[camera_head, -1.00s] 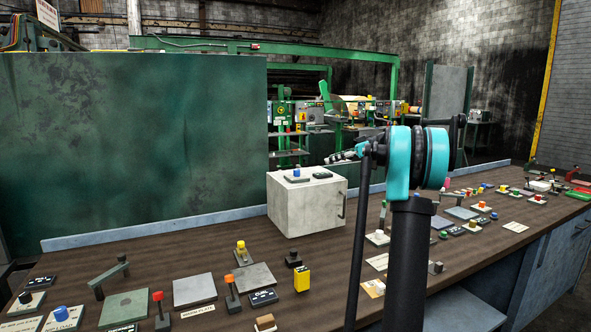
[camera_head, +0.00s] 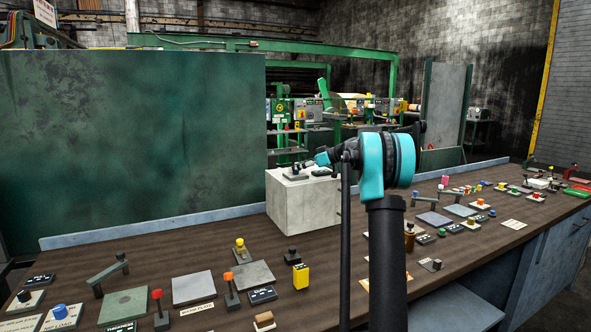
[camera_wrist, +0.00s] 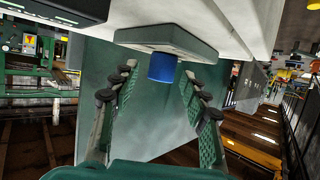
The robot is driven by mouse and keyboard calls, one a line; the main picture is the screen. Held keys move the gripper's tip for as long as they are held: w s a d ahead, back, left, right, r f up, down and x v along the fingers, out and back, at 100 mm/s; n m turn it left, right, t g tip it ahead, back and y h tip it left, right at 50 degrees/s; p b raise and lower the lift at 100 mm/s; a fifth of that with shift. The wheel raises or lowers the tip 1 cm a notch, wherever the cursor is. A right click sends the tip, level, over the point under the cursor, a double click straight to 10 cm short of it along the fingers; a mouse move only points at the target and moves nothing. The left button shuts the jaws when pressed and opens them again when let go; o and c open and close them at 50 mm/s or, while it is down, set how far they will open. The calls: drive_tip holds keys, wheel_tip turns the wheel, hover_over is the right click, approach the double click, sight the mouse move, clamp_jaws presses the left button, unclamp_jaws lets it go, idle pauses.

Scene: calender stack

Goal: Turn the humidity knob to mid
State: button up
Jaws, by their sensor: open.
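A blue knob (camera_wrist: 162,67) sticks out from a dark grey plate (camera_wrist: 168,43) in the wrist view. The plate is fixed on the top of a white box (camera_head: 303,207), which stands on the bench. No label can be read, so I cannot tell for sure that this is the humidity knob. My gripper (camera_wrist: 160,72) is open, with one ribbed green finger on each side of the knob in the picture; no contact is visible.
A small dark label block (camera_head: 321,173) sits beside the plate on the box. The brown bench (camera_head: 150,258) carries several levers, knobs and plates on both sides of the box. A green panel (camera_head: 130,140) stands behind the bench at the left.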

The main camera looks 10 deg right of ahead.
drive_tip(key=shift+w+a+f, duration=0.25)
drive_tip(key=shift+w+a, duration=0.05)
drive_tip(key=shift+a, duration=0.25)
clamp_jaws()
drive_tip(key=shift+m+t, duration=0.3)
